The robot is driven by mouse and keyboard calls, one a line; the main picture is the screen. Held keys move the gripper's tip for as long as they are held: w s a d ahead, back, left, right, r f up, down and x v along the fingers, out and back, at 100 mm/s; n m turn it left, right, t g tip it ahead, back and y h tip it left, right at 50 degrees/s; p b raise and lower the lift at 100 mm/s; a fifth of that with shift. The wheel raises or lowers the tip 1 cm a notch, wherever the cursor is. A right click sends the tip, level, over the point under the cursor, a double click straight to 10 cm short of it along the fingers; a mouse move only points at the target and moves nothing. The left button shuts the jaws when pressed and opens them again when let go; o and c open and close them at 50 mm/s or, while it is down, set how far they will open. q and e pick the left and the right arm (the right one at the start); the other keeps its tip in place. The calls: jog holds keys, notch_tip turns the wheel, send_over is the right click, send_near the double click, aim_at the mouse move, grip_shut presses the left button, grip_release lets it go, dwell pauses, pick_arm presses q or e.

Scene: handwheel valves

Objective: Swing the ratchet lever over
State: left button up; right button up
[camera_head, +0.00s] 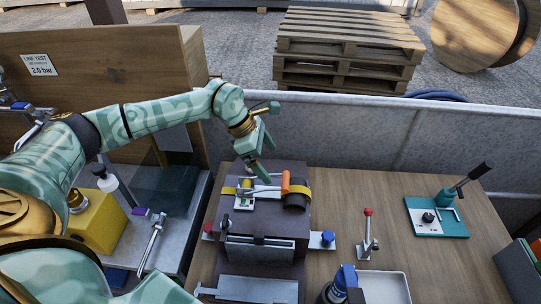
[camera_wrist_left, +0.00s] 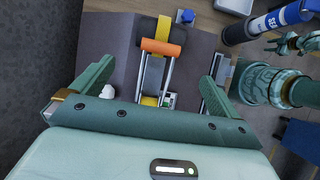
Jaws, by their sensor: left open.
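The ratchet lever is a pair of metal side bars with an orange grip (camera_head: 286,182), on a yellow strap (camera_head: 228,190) around a dark block (camera_head: 262,222). My left gripper (camera_head: 263,162) is open and empty, just above and behind the ratchet, with its fingers pointing down. In the left wrist view the orange grip (camera_wrist_left: 161,47) and its bars lie between the two spread fingers (camera_wrist_left: 160,75), apart from both. A green forked part, possibly my right gripper (camera_wrist_left: 284,44), shows small at the right edge of that view; its jaws are unclear.
A red-knobbed lever (camera_head: 368,232) and a teal lever plate (camera_head: 436,217) stand to the right on the wooden bench. A white tray (camera_head: 384,286) and a blue-topped bottle (camera_head: 342,284) are in front. A grey wall (camera_head: 350,130) runs behind. The bench between the levers is clear.

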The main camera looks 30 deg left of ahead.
aim_at(283, 180)
pick_arm(q)
jog(key=b+x, duration=0.5)
jog(key=x, duration=0.3)
jog(key=shift+w+d+f+b, duration=0.1)
jog(key=shift+d+f+b, duration=0.1)
jog(key=shift+b, duration=0.1)
jog(key=shift+r, duration=0.15)
jog(key=c, duration=0.7)
